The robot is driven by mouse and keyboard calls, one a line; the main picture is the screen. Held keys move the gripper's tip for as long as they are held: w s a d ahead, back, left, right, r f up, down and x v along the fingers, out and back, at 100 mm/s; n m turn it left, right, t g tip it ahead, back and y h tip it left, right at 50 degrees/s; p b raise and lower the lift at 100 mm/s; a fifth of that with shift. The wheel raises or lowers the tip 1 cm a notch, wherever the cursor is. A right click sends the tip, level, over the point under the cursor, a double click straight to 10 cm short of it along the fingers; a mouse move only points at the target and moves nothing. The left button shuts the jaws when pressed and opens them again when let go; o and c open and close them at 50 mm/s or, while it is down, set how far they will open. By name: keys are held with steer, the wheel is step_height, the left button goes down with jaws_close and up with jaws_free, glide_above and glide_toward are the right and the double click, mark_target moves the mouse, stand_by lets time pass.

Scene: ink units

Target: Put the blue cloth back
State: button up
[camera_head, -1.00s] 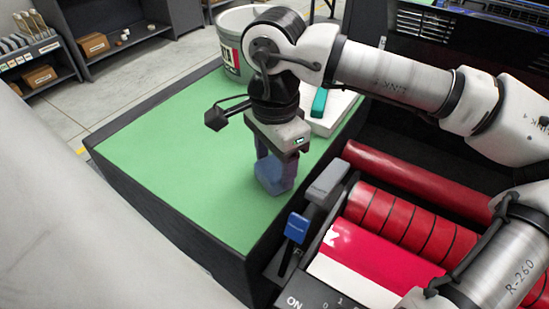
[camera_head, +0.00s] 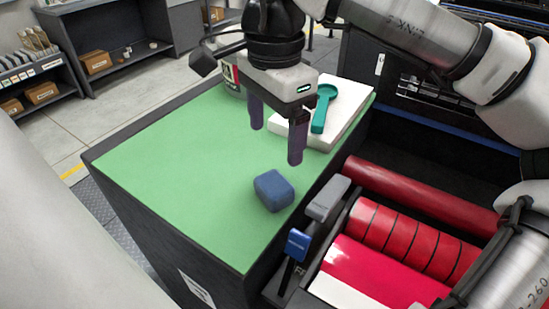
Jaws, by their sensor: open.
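The blue cloth (camera_head: 273,191), a small folded block, lies on the green-topped bench (camera_head: 165,175) near its right edge. My gripper (camera_head: 276,145) is open and empty, pointing down. Its two dark fingers are above and behind the cloth, apart from it. Nothing hides the cloth.
A white slab (camera_head: 345,118) with a teal tool (camera_head: 323,108) on it lies behind the gripper. A tin (camera_head: 232,78) stands partly hidden at the back. Red rollers (camera_head: 405,230) and a blue-tipped lever (camera_head: 297,244) are at the right. The bench's left part is clear.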

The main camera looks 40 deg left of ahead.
steer(key=shift+r, duration=1.35)
